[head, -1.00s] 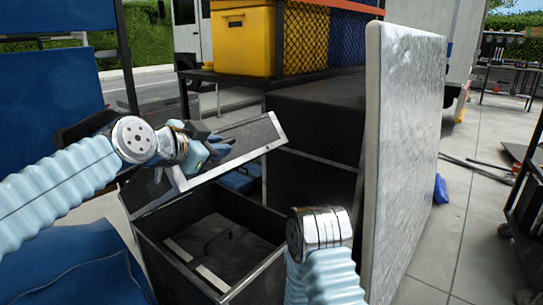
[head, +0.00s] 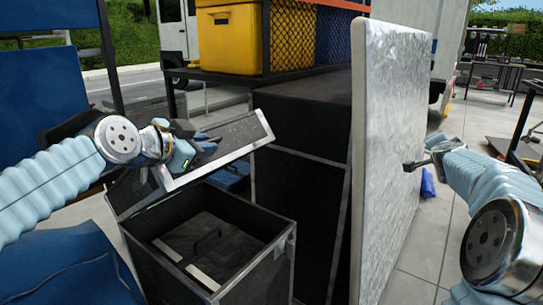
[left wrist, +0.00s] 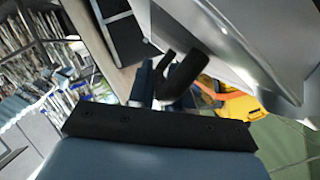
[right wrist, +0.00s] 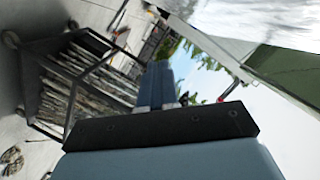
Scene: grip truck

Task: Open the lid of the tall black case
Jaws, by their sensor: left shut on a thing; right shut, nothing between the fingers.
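The tall black case (head: 275,262) stands open at the centre bottom of the head view. Its lid (head: 238,134), a dark panel with a pale metal rim, is raised and tilted above the back of the case. Dark padding with pale strips shows inside. My left gripper (head: 196,142) is at the lid, shut on it; the exact contact is partly hidden. My right gripper (head: 412,166) is shut and empty, out to the right in front of the upright grey panel.
The grey panel (head: 385,140) stands upright just right of the case. A large black box (head: 310,120) is behind the case. A yellow bin (head: 230,40) sits on a rack above. Blue padding (head: 65,270) lies at the lower left. Paved floor is open at right.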

